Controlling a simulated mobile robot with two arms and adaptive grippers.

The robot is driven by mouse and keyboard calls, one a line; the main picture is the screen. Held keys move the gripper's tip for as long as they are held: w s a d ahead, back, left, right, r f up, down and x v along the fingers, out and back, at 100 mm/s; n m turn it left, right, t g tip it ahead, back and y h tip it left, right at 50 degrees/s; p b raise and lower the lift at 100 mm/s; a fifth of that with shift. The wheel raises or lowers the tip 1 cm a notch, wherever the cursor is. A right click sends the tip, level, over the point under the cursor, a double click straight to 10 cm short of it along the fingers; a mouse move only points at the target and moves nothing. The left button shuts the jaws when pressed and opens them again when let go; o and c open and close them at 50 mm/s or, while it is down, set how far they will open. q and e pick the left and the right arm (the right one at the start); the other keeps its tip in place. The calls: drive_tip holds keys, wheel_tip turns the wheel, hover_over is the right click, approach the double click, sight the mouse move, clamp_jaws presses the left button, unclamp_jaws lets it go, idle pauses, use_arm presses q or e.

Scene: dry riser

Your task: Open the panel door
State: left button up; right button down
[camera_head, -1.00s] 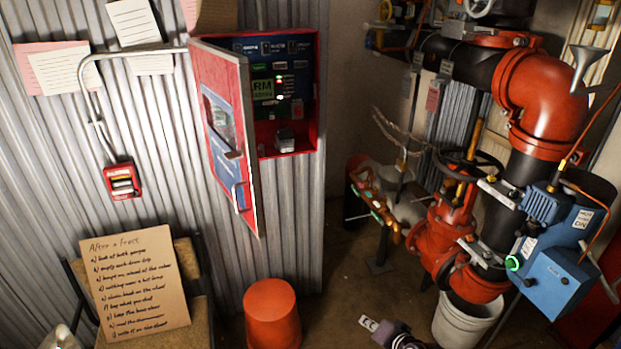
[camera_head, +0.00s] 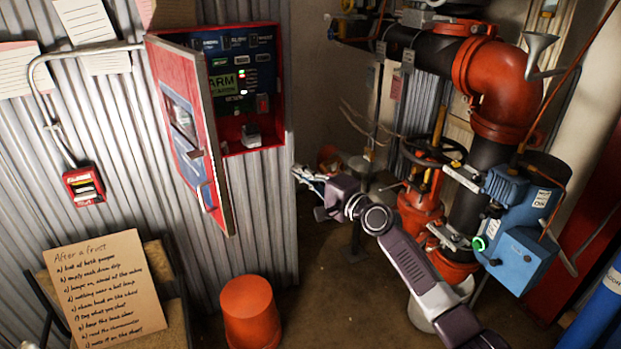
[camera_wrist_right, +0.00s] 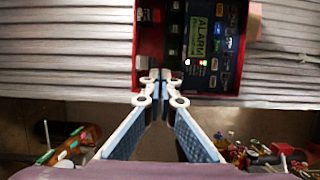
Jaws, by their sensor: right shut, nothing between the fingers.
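The red panel door (camera_head: 190,130) stands ajar on its left hinge, swung out from the red alarm panel box (camera_head: 281,100) on the corrugated wall. The box interior with switches, a green label and small lights shows through the gap. My right gripper (camera_head: 300,173) is shut and empty, to the right of and below the box, apart from the door. In the right wrist view the closed fingertips (camera_wrist_right: 158,78) point toward the lower part of the box, which shows turned sideways (camera_wrist_right: 190,50). The left gripper is not in view.
An orange bucket (camera_head: 250,312) stands on the floor below the panel. A handwritten board (camera_head: 104,291) leans on a chair at the left. Red pipes (camera_head: 505,90) and a blue valve box (camera_head: 525,255) crowd the right side. The floor between is partly clear.

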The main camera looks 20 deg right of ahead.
drive_tip(key=a+p, duration=0.2)
drive_tip(key=a, duration=0.1)
drive_tip(key=a+p, duration=0.1)
drive_tip(key=shift+w+a, duration=0.15)
drive_tip(key=shift+w, duration=0.2)
drive_tip(key=shift+f, duration=0.1)
